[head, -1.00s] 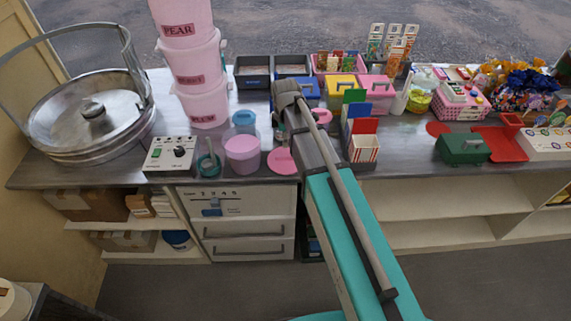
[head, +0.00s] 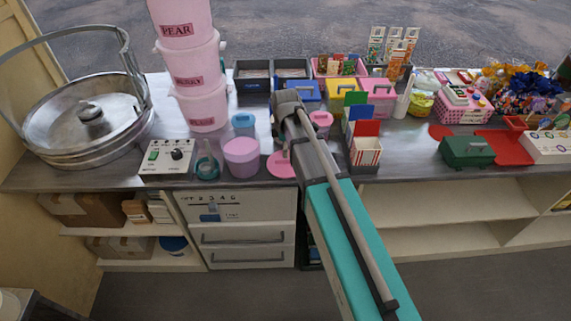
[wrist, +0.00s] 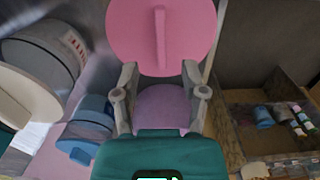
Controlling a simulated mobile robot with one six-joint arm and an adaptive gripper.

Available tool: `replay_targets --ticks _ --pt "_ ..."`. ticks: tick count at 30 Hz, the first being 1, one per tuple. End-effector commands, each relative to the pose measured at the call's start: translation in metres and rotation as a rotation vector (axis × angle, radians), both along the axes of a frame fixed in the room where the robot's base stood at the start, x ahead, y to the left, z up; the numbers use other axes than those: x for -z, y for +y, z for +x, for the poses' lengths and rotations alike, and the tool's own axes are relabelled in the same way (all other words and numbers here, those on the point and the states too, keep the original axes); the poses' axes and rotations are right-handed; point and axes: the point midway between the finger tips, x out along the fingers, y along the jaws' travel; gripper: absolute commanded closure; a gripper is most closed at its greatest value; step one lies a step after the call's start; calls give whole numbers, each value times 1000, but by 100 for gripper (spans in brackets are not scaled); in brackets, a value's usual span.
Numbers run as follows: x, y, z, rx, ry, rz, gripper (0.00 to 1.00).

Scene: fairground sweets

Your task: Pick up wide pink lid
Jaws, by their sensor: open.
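The wide pink lid (head: 281,165) lies flat on the counter near its front edge, just right of a pink tub (head: 241,157). In the wrist view a large round pink lid (wrist: 190,30) with a raised bar handle fills the top middle, beyond my fingertips. My gripper (wrist: 161,100) is open, its two grey fingers apart. A mauve-pink round surface (wrist: 160,105) shows between and below them; I cannot tell if it touches them. In the head view my gripper (head: 284,145) hangs at the lid's far side, mostly hidden by my arm.
A blue-lidded jar (head: 243,123) and a pink-lidded jar (head: 321,119) stand behind. Stacked pink buckets (head: 202,105) and a control box (head: 166,157) are left. A striped box (head: 367,152) stands right. Bare counter lies around (head: 405,150).

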Motion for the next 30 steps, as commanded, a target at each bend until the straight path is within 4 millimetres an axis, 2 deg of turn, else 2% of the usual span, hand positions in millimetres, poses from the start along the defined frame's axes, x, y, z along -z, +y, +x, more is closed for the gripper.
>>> replay_targets --ticks 21,30 --pt "47 -1 -2 0 0 0 44" --pt "52 -1 -2 0 0 0 44"
